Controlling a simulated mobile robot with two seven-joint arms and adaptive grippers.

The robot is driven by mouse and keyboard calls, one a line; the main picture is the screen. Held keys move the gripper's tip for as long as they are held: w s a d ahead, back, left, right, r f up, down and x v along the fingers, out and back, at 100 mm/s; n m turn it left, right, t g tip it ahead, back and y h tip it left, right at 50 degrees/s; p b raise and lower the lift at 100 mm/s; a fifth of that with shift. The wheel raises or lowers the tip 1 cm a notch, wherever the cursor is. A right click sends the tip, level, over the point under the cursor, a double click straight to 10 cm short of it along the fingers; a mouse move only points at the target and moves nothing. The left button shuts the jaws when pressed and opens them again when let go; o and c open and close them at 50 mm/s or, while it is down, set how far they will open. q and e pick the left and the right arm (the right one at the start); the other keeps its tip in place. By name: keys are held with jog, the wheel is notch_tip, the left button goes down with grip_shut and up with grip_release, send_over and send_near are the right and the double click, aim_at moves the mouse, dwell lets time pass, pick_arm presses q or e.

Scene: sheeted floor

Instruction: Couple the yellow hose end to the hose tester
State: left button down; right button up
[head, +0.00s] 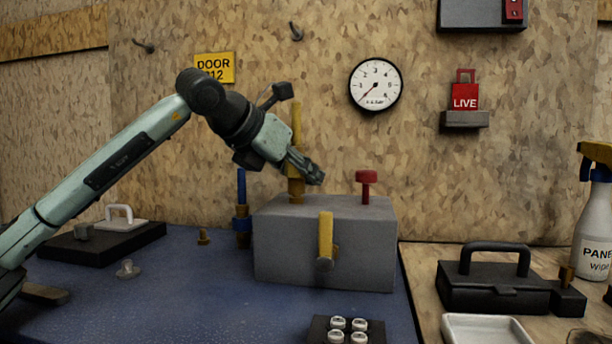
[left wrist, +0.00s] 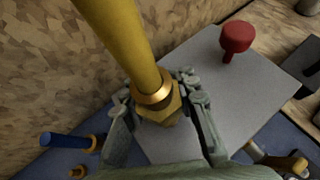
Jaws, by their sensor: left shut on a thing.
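The yellow hose end is a yellow hose (head: 296,125) with a brass fitting (head: 296,190). It stands upright at the top of the hose tester (head: 290,240), a grey box with a red knob (head: 367,182) and a yellow lever (head: 326,235). My left gripper (head: 308,172) is shut on the brass fitting. In the left wrist view, the fitting's hex part (left wrist: 162,110) is between the fingers of the left gripper (left wrist: 160,118), over the grey top (left wrist: 230,95). The fitting's lower end is hidden there, and I cannot tell whether it is seated. My right gripper is out of view.
A blue hose end (head: 241,190) stands left of the tester, near a small brass piece (head: 203,237). A black block with fittings (head: 345,330) is in front. A black handled case (head: 495,280) and spray bottle (head: 594,230) are right. A gauge (head: 376,85) hangs behind.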

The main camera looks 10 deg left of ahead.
pick_arm(q)
jog(key=shift+f, duration=0.15)
jog(key=c, duration=1.1)
grip_release()
